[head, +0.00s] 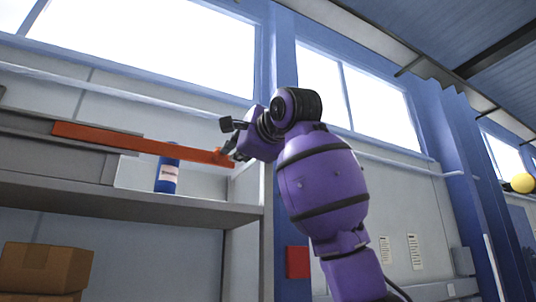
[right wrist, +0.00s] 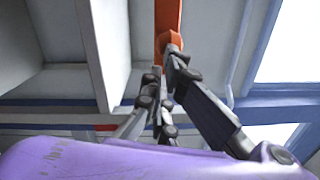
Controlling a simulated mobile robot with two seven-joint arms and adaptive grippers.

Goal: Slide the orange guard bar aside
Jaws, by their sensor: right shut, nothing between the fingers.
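The orange guard bar (head: 130,140) runs across the front of the grey shelf at the left of the head view, sloping slightly down to the right. My right gripper (head: 229,145) is at the bar's right end, shut and empty. In the right wrist view the bar (right wrist: 168,18) comes down from the top edge, and the dark fingertips (right wrist: 166,75) are close to its near end. I cannot tell whether they touch it. A blue bottle (head: 168,172) with a white label stands on the shelf behind the bar, its upper part partly covered. My left gripper is not in view.
The shelf board (head: 120,194) lies below the bar, with a cardboard box (head: 45,268) under it. A grey upright (head: 267,200) stands by the bar's right end. A red box (head: 298,262) is on the blue column.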

